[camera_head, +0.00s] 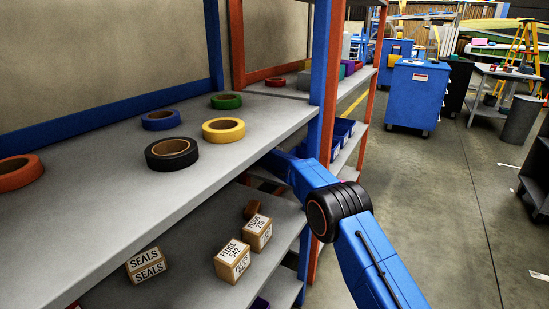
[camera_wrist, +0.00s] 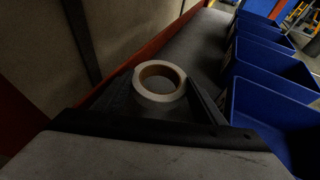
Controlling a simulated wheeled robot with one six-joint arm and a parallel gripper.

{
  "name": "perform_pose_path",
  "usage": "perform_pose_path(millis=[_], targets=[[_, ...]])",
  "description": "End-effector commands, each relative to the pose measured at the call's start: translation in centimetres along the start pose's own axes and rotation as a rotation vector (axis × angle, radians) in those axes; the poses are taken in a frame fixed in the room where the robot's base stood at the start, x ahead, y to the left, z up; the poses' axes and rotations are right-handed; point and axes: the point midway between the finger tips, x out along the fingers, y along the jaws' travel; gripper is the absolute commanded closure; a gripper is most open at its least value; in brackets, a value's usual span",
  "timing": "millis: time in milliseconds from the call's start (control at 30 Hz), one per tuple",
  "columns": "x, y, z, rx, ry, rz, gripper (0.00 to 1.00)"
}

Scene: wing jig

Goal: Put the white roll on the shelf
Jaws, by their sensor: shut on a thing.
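The white roll (camera_wrist: 160,97) shows in the wrist view as a pale ring with a brown core. My gripper (camera_wrist: 161,80) is shut on it, with one dark finger on each side. The roll is above or on a grey shelf surface (camera_wrist: 200,45); I cannot tell whether it touches. In the head view my blue arm reaches in below the upper shelf (camera_head: 90,220), and my gripper and the white roll are hidden. On that upper shelf lie a black roll (camera_head: 172,160), a yellow roll (camera_head: 223,137), a blue roll (camera_head: 160,121), a green roll (camera_head: 226,101) and an orange roll (camera_head: 18,178).
Blue bins (camera_wrist: 268,100) stand at the right in the wrist view. Small labelled boxes (camera_head: 232,262) sit on the lower shelf (camera_head: 195,215). A blue post (camera_head: 325,70) stands close to my arm. The front half of the upper shelf is clear.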

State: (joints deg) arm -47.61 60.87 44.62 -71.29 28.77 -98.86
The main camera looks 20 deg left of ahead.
Motion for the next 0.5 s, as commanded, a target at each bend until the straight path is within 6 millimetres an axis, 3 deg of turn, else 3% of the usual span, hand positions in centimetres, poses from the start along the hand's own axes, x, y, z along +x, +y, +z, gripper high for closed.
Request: perform_pose_path(millis=[300,500], targets=[[1.3,0.0,-3.2,-0.001,0.000,-0.001,0.62],[1.4,0.0,-3.4,0.000,-0.001,0.000,0.62]])
